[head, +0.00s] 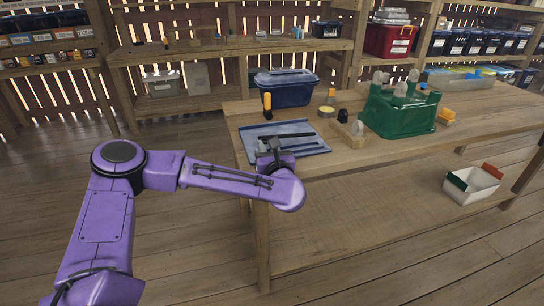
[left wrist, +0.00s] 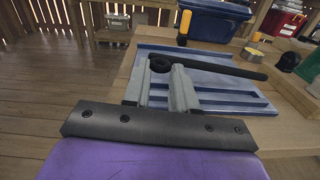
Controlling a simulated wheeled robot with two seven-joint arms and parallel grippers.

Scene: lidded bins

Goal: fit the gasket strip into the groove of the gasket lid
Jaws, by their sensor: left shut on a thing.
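The gasket lid (head: 313,150) is a flat blue tray-like panel with raised edges, lying near the table's left front corner. It also shows in the left wrist view (left wrist: 225,99). The gasket strip (head: 295,135) is a black rod-like strip. In the left wrist view the strip (left wrist: 220,68) runs to the right over the lid from a rounded end at my fingers. My left gripper (left wrist: 161,72) is shut on that end, just above the lid's left part. It is partly hidden in the head view (head: 274,148). I cannot tell whether the strip touches the groove. My right gripper is not in view.
A blue lidded bin (head: 285,93) and a yellow-handled tool (head: 267,104) stand behind the lid. A yellow-topped round tin (head: 326,112), a wooden holder (head: 347,135) and a green bin (head: 400,113) stand to the right. A white box (head: 470,187) sits on the lower shelf.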

